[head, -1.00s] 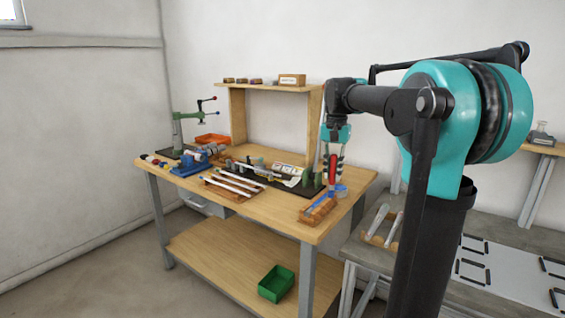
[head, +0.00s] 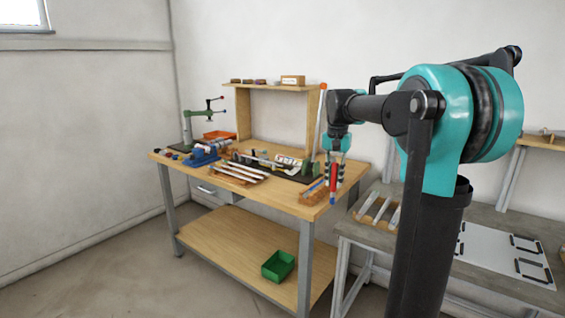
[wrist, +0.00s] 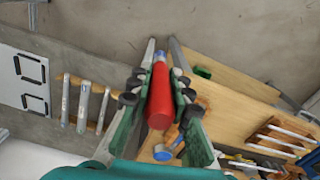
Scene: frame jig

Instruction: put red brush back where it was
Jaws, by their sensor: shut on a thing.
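My gripper (head: 334,172) is shut on the red brush (head: 333,184), seen at the bench's right end. In the wrist view the brush (wrist: 160,95) is clasped between the two fingers (wrist: 158,84), its rounded red end towards the camera and a blue part at its far end. In the head view the brush hangs roughly upright, just right of an orange-brown wooden rack (head: 313,197) holding long, thin items, one of them blue. Whether the brush touches anything is unclear. The rack is partly hidden behind the fingers in the wrist view.
The wooden bench (head: 270,198) carries a blue vise (head: 203,156), white rods on a wooden rest (head: 238,173) and a dark mat. A blue-rimmed round container (wrist: 165,152) lies near the fingers. A grey table (head: 372,232) stands to the right. A green bin (head: 278,266) is below.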

